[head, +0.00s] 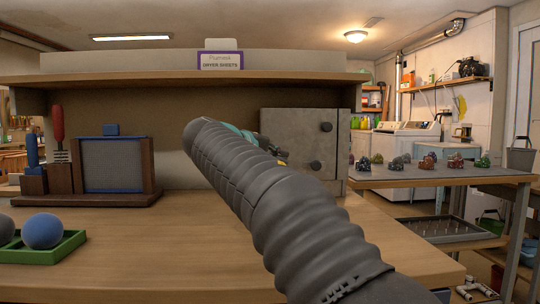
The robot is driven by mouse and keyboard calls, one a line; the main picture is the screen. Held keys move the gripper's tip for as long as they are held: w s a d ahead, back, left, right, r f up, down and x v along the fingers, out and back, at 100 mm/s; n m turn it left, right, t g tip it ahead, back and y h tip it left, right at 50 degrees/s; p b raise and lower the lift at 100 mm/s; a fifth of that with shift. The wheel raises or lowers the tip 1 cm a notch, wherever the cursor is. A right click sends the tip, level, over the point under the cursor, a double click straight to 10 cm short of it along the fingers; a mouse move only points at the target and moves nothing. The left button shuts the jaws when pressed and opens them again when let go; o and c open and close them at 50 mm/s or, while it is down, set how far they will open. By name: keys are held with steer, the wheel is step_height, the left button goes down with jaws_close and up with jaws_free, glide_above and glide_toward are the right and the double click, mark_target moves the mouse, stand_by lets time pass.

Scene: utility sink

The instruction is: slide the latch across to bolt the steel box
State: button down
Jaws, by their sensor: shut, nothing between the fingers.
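The grey steel box (292,122) stands on the wooden bench, right of centre, under the shelf. Two dark round knobs show on its front, an upper one (326,127) near the right edge and a lower one (315,165). My arm crosses in front of the box's lower left part. I cannot make out which part is the latch or where it sits. My gripper (262,142) is mostly hidden behind my arm, by the box's left side. Only small teal, dark and yellow bits show there. It is shut and empty; I cannot tell whether it touches the box.
A framed dark panel (113,166) and a red-handled tool (58,128) stand at the left of the bench. A green tray (62,250) with balls lies at front left. A side table (450,179) with several small rock-like pieces is at right. The bench's left middle is clear.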

mark_target(303, 162)
steer(key=w+d, duration=0.1)
steer(key=w+d+f, duration=0.1)
steer(key=d, duration=0.1)
steer(key=w+d+f, duration=0.1)
steer(key=d, duration=0.1)
steer(key=shift+d+b, duration=0.2)
steer(key=shift+b, duration=0.15)
steer(key=shift+d+f, duration=0.1)
steer(key=shift+d, duration=0.45)
